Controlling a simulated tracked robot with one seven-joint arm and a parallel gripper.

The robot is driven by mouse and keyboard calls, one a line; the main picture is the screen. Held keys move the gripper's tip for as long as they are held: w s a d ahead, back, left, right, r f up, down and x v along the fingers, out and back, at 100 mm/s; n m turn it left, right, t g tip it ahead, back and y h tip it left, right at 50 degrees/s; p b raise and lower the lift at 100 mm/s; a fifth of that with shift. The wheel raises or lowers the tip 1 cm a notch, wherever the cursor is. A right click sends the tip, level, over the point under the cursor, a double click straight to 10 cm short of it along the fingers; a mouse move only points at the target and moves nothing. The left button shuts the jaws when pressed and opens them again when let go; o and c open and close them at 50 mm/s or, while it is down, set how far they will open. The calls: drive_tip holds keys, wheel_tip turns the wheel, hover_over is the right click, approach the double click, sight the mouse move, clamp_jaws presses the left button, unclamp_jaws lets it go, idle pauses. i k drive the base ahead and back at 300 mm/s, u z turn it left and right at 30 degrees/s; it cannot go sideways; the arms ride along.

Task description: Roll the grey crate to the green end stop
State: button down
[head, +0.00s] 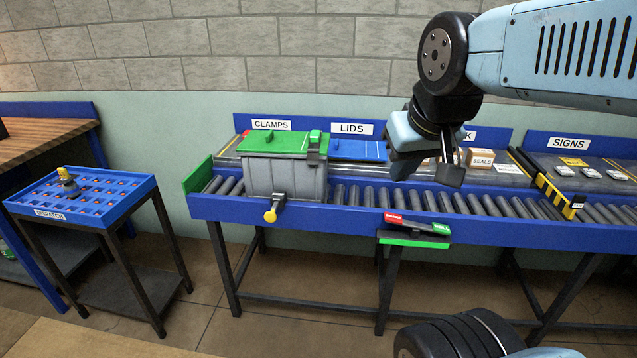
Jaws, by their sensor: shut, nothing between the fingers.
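The grey crate (285,180) stands upright on the roller conveyor, near its left end. A green panel (270,142) shows at the crate's top; I cannot tell for certain if it rests on it. The green end stop (198,175) is an upright plate at the conveyor's left end. A short stretch of bare rollers shows between it and the crate. A yellow knob (271,215) sticks out low at the crate's front. My gripper (451,178) is shut and empty, pointing down above the rollers, well to the right of the crate.
Rollers (430,200) right of the crate are clear up to a yellow-black striped barrier (555,195). A red and green rocker (415,227) hangs on the conveyor's front. Labelled bays line the back. A blue dispatch tray (85,195) stands at left.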

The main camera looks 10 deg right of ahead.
sight(264, 174)
drive_tip(key=z, duration=0.15)
drive_tip(key=i, duration=0.9)
drive_tip(key=u, duration=0.1)
